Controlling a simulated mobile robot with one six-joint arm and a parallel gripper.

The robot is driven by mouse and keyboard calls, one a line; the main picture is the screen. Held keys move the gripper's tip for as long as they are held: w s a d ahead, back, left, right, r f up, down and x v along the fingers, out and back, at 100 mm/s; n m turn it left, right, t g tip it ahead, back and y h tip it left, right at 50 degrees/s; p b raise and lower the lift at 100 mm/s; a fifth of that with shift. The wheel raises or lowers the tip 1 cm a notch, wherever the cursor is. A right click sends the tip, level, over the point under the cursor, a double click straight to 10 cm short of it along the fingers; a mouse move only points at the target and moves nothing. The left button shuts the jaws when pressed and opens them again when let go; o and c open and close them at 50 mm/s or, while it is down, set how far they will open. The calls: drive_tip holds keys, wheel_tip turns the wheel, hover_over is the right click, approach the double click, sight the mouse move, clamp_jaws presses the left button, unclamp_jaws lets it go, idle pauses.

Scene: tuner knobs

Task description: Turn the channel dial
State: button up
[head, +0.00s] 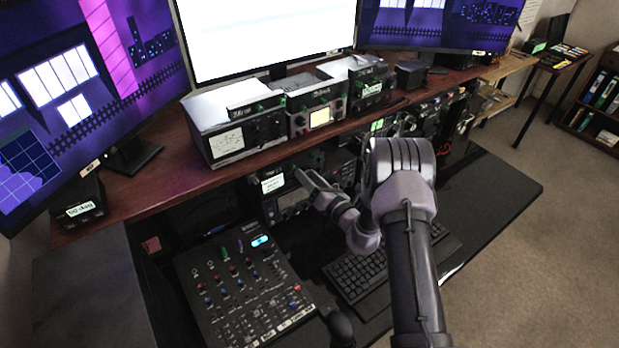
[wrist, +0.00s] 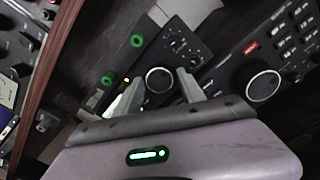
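A round black dial with a pale ring (wrist: 158,80) is on a dark panel in the wrist view. A larger round knob with a pale ring (wrist: 262,84) is on the neighbouring panel at the right. No readable label shows which of them is the channel dial. My gripper (wrist: 160,76) is open, with one finger on each side of the smaller dial. I cannot tell whether the fingers touch it. In the head view my gripper (head: 312,184) is in front of the radio gear under the shelf, and the dial is not clear there.
Several small green-ringed knobs (wrist: 137,41) are near the dial. In the head view a mixer (head: 240,285) lies at lower left and a keyboard (head: 358,276) is below my arm. The wooden shelf (head: 150,190) carries several radio units (head: 235,125) above my gripper.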

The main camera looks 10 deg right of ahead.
drive_tip(key=p+v, duration=0.2)
drive_tip(key=v, duration=1.5)
drive_tip(key=shift+s, duration=0.25)
idle(1.1)
